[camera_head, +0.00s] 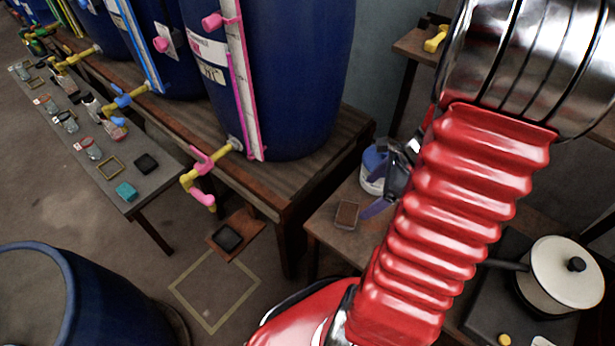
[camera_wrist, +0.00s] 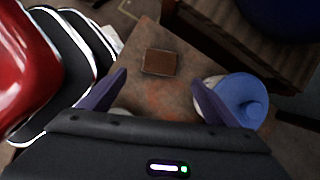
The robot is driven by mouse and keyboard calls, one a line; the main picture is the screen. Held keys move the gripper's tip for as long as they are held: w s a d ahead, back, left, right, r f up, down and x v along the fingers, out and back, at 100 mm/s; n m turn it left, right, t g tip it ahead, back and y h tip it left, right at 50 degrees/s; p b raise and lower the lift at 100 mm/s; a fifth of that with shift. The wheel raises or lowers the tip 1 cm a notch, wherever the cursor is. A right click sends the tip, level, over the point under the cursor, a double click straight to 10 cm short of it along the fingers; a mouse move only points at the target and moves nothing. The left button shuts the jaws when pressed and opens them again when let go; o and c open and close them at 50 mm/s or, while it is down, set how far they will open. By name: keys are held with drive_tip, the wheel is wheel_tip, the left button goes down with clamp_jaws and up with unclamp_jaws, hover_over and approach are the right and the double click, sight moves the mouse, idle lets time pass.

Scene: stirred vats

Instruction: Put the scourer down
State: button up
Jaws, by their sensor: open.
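A small brown rectangular pad (camera_head: 347,213), seemingly the scourer, lies flat on the wooden side table (camera_head: 322,232). It also shows in the wrist view (camera_wrist: 160,63), with bare tabletop around it. My gripper (camera_wrist: 160,79) has its two purple fingers spread wide, with nothing between them. The pad lies beyond the fingertips, apart from them. In the head view my gripper (camera_head: 378,208) is just right of the pad, partly hidden by my red arm.
A white tub with a blue lid (camera_wrist: 243,98) stands close by my right finger in the wrist view. A pale pot (camera_head: 560,275) stands at right. Blue vats (camera_head: 285,80) with yellow taps line the back bench. A teal block (camera_head: 126,191) lies on the left bench.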

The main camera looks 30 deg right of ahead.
drive_tip(key=w+a+r+n+h, duration=0.2)
drive_tip(key=w+a+r+n, duration=0.2)
drive_tip(key=a+r+n, duration=0.95)
drive_tip(key=s+a+r+n+t+h, duration=0.1)
drive_tip(key=s+a+r+n, duration=0.3)
drive_tip(key=a+r+n, duration=0.5)
drive_tip(key=a+n+t, duration=0.1)
drive_tip(key=a+n, duration=0.1)
drive_tip(key=n, duration=0.2)
drive_tip(key=shift+s+a+r+n, duration=0.15)
drive_tip(key=shift+a+r+n, duration=0.05)
drive_tip(key=shift+a+n, duration=0.2)
